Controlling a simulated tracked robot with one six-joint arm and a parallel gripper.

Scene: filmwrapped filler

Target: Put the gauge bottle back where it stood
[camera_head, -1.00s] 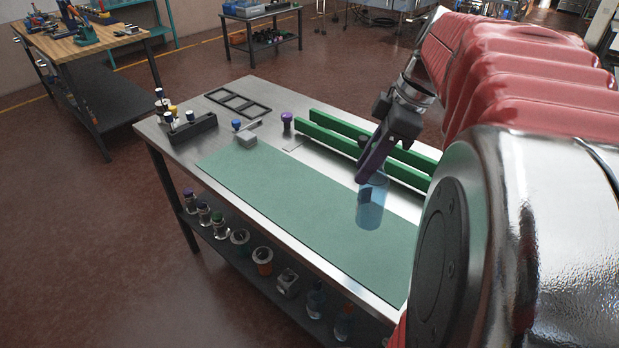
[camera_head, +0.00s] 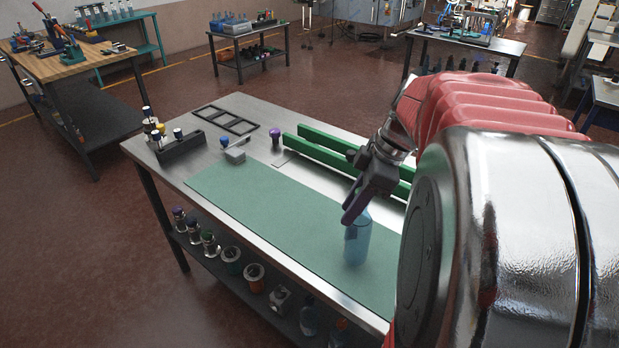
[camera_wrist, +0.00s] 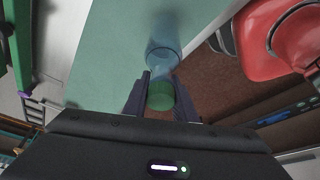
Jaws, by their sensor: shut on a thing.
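The gauge bottle (camera_head: 357,243) is a clear blue bottle, upright over the green mat (camera_head: 270,205) near its right-hand part. My gripper (camera_head: 354,212) is shut on its top end from above. In the wrist view the bottle (camera_wrist: 163,55) shows its blue body and a green cap (camera_wrist: 160,96) between the fingers of my gripper (camera_wrist: 160,88). Its far end overlaps the mat's edge there. I cannot tell whether its base touches the mat.
Two green rails (camera_head: 335,153) run behind the mat. A black rack (camera_head: 180,148) with small bottles, a grey block (camera_head: 235,156), a purple-topped piece (camera_head: 275,139) and a black frame (camera_head: 226,120) stand at the left. Several jars line the lower shelf (camera_head: 185,238).

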